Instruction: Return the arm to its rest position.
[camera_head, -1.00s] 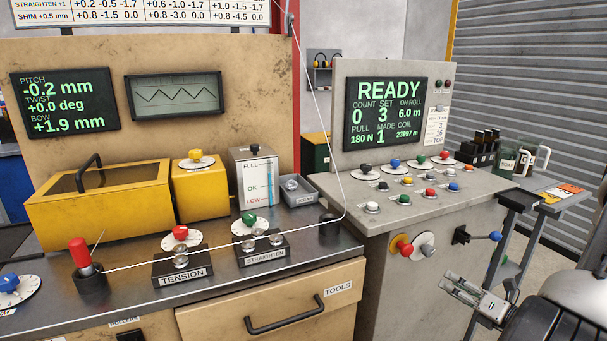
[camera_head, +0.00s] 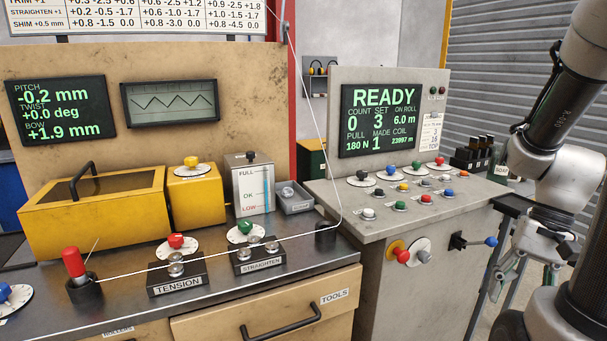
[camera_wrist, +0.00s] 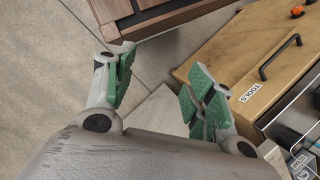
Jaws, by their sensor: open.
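My arm stands folded at the right edge of the head view, in front of the grey shutter. My gripper (camera_head: 522,268) hangs low there, right of the grey control console (camera_head: 370,225), partly hidden by my arm. In the wrist view my gripper (camera_wrist: 160,88) shows two green-padded fingers spread apart, with nothing between them. Beyond the fingertips are bare floor and the edge of a dark wooden piece (camera_wrist: 150,22).
The tools drawer (camera_head: 275,312) is shut; its front also shows in the wrist view (camera_wrist: 245,85), right of the fingers. A blue-knobbed lever (camera_head: 490,241) sticks out from the console towards my gripper. A dark-topped stand (camera_head: 508,204) is close by.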

